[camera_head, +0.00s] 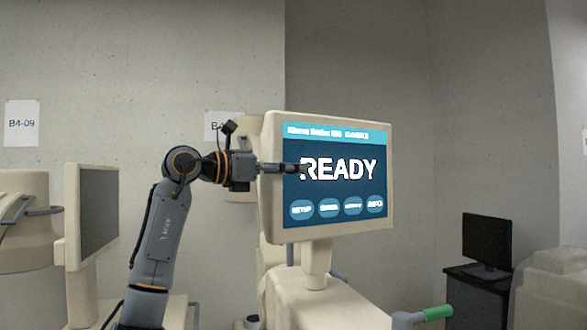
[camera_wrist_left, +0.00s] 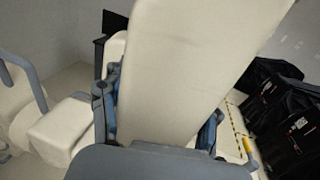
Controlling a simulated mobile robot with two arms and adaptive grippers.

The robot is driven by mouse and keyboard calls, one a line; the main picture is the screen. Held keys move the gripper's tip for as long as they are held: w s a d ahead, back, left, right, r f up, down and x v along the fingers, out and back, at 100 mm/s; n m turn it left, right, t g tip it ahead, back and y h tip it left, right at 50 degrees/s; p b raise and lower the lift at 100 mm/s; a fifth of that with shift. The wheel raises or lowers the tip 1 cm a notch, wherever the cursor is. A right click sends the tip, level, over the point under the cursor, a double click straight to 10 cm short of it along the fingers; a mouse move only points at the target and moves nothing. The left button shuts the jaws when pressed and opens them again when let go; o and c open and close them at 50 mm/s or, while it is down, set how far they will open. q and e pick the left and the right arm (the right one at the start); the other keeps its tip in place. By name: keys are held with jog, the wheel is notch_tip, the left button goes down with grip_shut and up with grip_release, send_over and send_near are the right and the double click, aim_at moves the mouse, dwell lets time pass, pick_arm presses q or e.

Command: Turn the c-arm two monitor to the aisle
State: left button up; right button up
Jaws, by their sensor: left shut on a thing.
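The c-arm monitor (camera_head: 336,210) is a cream-framed screen on a short neck above a cream cart body. Its lit blue screen reads READY and faces me, turned slightly to the right. My left gripper (camera_head: 292,167) reaches in from the left at the monitor's left edge, with a finger lying across the front of the screen. In the left wrist view the cream monitor housing (camera_wrist_left: 185,60) stands between the two fingers, and the gripper is shut on it. The back of the monitor is hidden in the head view. My right gripper is not in view.
Another cream unit with a dark screen (camera_head: 98,210) stands at the left. A green-gripped handle (camera_head: 437,313) sticks out at the lower right. A small black monitor (camera_head: 487,242) stands on a dark cabinet behind. Black covered bags (camera_wrist_left: 285,115) stand at the right in the wrist view.

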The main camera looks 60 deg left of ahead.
pick_arm(q)
jog(key=shift+s+a+r+y, duration=0.3)
jog(key=shift+s+a+r, duration=0.15)
jog(key=shift+a, duration=0.15)
jog(key=shift+n, duration=0.3)
jog(key=o, duration=1.6)
jog(key=shift+a, duration=0.1)
jog(key=shift+c, duration=0.2)
jog(key=shift+o, duration=0.6)
jog(key=shift+s+a+f, duration=0.15)
jog(key=shift+a+f, duration=0.25)
jog(key=shift+a, duration=0.25)
jog(key=shift+w+d, duration=0.25)
jog(key=shift+d, duration=0.1)
jog(key=shift+f, duration=0.1)
